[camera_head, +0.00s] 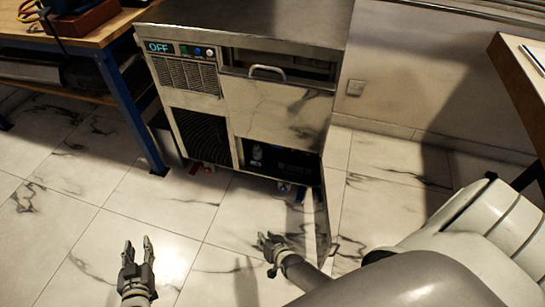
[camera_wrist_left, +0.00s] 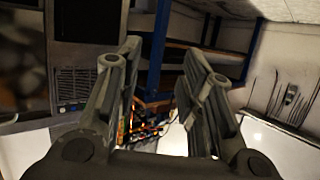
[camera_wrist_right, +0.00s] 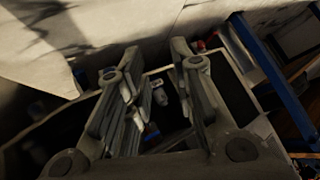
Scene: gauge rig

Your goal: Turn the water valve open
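The metal machine (camera_head: 277,108) stands at the back with an "OFF" display and an open lower compartment. Small red parts (camera_head: 195,168) show near the floor under its left side, and a small blue part (camera_head: 284,187) shows low at the right. I cannot tell which of these is the water valve. My left gripper (camera_head: 138,247) is open and empty above the floor, well in front of the machine. My right gripper (camera_head: 270,240) is open in front of the compartment. In the right wrist view, dark compartment parts and a blue spot (camera_wrist_right: 151,129) show between its fingers.
A door panel (camera_head: 324,205) stands swung out on the compartment's right side, close to my right gripper. A blue-legged workbench (camera_head: 133,112) stands at the left. Another table (camera_head: 520,85) is at the right. The tiled floor at the left front is clear.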

